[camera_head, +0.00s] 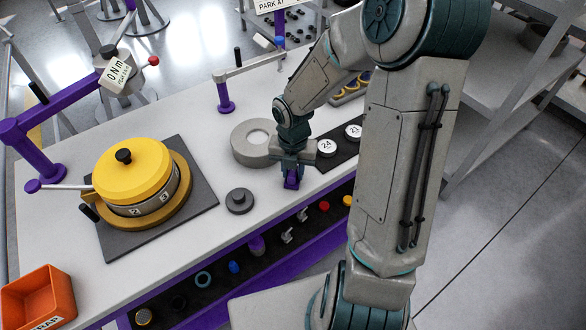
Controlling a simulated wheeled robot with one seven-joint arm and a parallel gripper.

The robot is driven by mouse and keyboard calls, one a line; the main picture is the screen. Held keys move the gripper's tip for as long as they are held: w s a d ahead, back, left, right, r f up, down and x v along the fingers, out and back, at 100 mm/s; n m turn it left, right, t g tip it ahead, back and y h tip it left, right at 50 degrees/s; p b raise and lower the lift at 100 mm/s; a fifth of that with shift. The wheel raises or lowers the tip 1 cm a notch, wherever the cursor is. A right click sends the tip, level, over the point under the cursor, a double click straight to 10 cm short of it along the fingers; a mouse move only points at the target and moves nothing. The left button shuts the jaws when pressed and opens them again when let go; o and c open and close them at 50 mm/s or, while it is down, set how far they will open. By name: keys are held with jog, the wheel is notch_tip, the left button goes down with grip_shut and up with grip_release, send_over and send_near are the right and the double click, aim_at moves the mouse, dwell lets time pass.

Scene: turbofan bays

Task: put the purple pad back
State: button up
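My gripper (291,172) points down over the near part of the white bench, right of the dark round knob. A small purple piece (291,182) shows at its fingertips and looks like the purple pad, held between them. The fingers hide most of it. I cannot tell whether it touches the bench. A second small purple piece (256,245) sits in the dark strip along the bench's front edge, below and left of my gripper.
The dark strip also holds a blue piece (234,267), a teal ring (203,279) and a red piece (324,206). A yellow-topped drum (133,170) stands on a grey mat at left. A grey ring (240,146) lies behind my gripper. An orange scrap bin (40,295) is at lower left.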

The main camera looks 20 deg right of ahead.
jog(key=shift+o, duration=0.9)
notch_tip(320, 180, up, 11)
jog(key=p, duration=0.2)
jog(key=s+r+m+t, duration=0.2)
jog(key=s+r+m, duration=0.3)
jog(key=m, duration=1)
jog(key=s+r+m+t, duration=0.1)
jog(key=s+r+m, duration=0.5)
jog(key=m, duration=0.9)
jog(key=s, duration=0.3)
jog(key=shift+s+m+t, duration=0.3)
jog(key=shift+t, duration=0.1)
jog(key=shift+c, duration=0.5)
